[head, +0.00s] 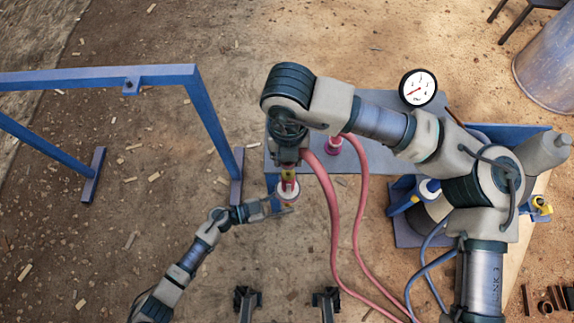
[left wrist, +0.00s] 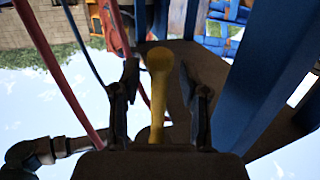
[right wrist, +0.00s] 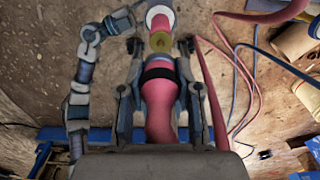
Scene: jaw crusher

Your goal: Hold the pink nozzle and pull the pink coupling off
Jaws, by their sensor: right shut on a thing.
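My right gripper (head: 286,160) points down and is shut on the pink coupling (right wrist: 160,100), which has a black band and sits between its fingers in the right wrist view. Beyond it, in line, are a yellow part (right wrist: 160,42) and the pink nozzle (right wrist: 158,20) with a white ring. The nozzle also shows below my right gripper in the head view (head: 288,190). My left gripper (head: 282,206) is beside the nozzle's lower end. In the left wrist view its fingers stand apart on both sides of a yellow rod with a rounded end (left wrist: 158,95), with gaps at each side.
Pink hoses (head: 327,200) hang across the middle. A grey table (head: 375,155) carries another pink fitting (head: 334,145). A white gauge (head: 418,88) stands behind it. A blue frame (head: 212,110) is at left, a metal drum (head: 550,65) at upper right.

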